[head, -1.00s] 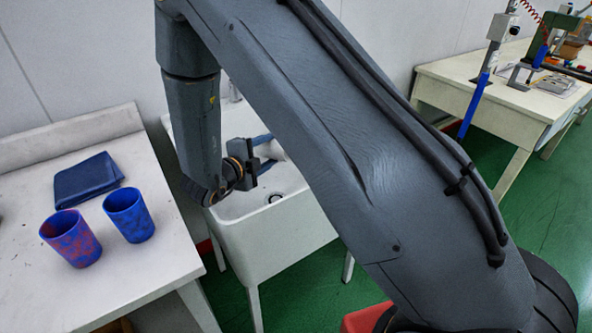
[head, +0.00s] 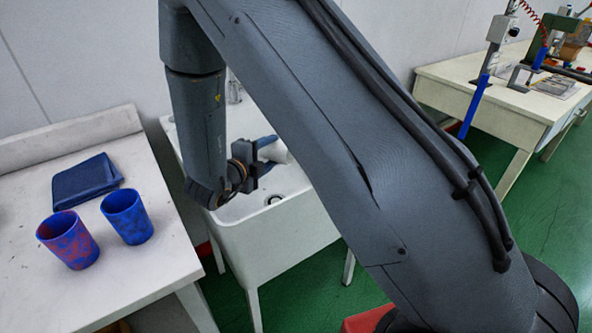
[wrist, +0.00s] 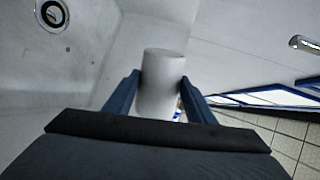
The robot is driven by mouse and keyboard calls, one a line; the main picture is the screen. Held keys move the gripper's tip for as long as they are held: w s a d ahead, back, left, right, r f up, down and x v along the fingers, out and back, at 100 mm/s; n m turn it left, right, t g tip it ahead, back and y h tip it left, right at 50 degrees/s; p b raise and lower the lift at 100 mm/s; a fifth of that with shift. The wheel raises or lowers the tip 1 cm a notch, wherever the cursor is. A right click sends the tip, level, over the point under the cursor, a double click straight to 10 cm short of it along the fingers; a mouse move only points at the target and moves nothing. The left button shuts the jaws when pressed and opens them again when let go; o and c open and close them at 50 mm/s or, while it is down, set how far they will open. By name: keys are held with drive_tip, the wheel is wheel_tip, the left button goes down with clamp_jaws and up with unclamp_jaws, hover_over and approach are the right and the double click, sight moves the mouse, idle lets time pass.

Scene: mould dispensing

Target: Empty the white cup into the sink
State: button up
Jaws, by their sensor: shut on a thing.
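My gripper (head: 268,158) is shut on the white cup (head: 275,151) over the white sink (head: 255,240). In the wrist view the cup (wrist: 161,85) sits between the two blue fingers of my gripper (wrist: 160,90), one on each side. Much of the cup is hidden behind the gripper in the head view, and I cannot tell whether anything is in it. The sink's drain (wrist: 51,14) shows at the upper left of the wrist view, and the drain also shows in the head view (head: 274,199) below the gripper.
A white table (head: 110,270) stands left of the sink, with a red-and-blue cup (head: 68,240), a blue cup (head: 127,217) and a folded blue cloth (head: 87,180) on it. Another bench (head: 500,115) with equipment stands at the right. Green floor lies between.

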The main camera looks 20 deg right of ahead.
sight(282, 146)
drive_tip(key=shift+s+d+r+m+t+y+b, duration=0.2)
drive_tip(key=shift+r+m+b, duration=0.1)
drive_tip(key=shift+m, duration=0.2)
drive_tip(key=shift+s+d+r+m+t+y+b, duration=0.1)
drive_tip(key=shift+s+d+r+m+y+b, duration=0.15)
drive_tip(key=shift+m, duration=0.25)
idle(0.7)
drive_tip(key=shift+s+d+r+m+t+b, duration=0.35)
drive_tip(key=shift+d+r+m+b, duration=0.15)
drive_tip(key=shift+m+b, duration=0.6)
idle(0.7)
drive_tip(key=shift+s+d+r+m+t+y+b, duration=0.25)
drive_tip(key=shift+m+b, duration=0.3)
drive_tip(key=shift+b, duration=0.4)
drive_tip(key=shift+s+d+r+m+t+y+b, duration=0.1)
drive_tip(key=shift+s+d+m+y+b, duration=0.15)
drive_tip(key=shift+m+b, duration=0.5)
drive_tip(key=shift+s+d+r+m+t+b, duration=0.15)
drive_tip(key=shift+s+d+m+t+b, duration=0.7)
drive_tip(key=shift+b, duration=2.05)
